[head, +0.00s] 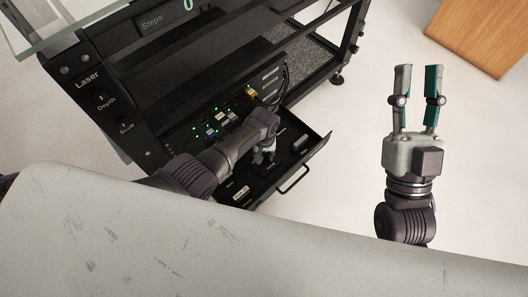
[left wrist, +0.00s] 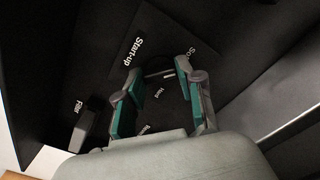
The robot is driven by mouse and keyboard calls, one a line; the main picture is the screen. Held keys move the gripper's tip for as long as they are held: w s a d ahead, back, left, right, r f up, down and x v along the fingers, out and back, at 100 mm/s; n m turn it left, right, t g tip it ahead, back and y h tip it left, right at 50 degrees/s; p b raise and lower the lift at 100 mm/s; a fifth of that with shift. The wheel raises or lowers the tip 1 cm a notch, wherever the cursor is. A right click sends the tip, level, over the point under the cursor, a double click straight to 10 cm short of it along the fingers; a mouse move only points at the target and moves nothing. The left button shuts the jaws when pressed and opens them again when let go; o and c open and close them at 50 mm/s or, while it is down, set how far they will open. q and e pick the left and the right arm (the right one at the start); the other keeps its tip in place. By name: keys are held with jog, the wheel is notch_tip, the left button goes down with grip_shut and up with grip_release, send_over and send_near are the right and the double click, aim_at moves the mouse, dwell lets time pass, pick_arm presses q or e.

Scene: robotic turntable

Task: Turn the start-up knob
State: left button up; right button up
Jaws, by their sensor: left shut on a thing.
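The start-up knob (left wrist: 158,68) is a dark round knob with a white mark, beside the label "Start-up" on the black drawer panel (left wrist: 125,35). It is mostly dark and partly hidden. My left gripper (left wrist: 159,78) has its teal-padded fingers around the knob, one on each side, and is shut on it. In the head view my left gripper (head: 264,156) reaches down into the open drawer (head: 245,193), and the knob is hidden there. My right gripper (head: 418,87) is open and empty over the white floor, to the right of the machine.
The drawer's handle (head: 294,181) sticks out at its front. A "Filter" switch (left wrist: 82,133) is at the left of the wrist view. Small green lights and connectors (head: 223,117) line the machine behind the drawer. A wooden piece (head: 482,35) stands at the top right.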

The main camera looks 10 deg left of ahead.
aim_at(264, 156)
pick_arm(q)
jog(key=shift+n+p, duration=0.35)
jog(key=shift+n, duration=0.85)
pick_arm(e)
jog(key=shift+w+f+g+h, duration=0.15)
jog(key=shift+w+f+g, duration=0.45)
jog(key=shift+f+g, duration=0.15)
jog(key=shift+w+f+g+h, duration=0.15)
jog(key=shift+w+f+g, duration=0.45)
jog(key=shift+f, duration=0.2)
jog(key=shift+a, duration=0.1)
pick_arm(q)
jog(key=o, duration=1.1)
jog(key=shift+o, duration=0.2)
jog(key=shift+r, duration=0.1)
notch_tip(264, 156, up, 12)
jog(key=shift+w, duration=0.1)
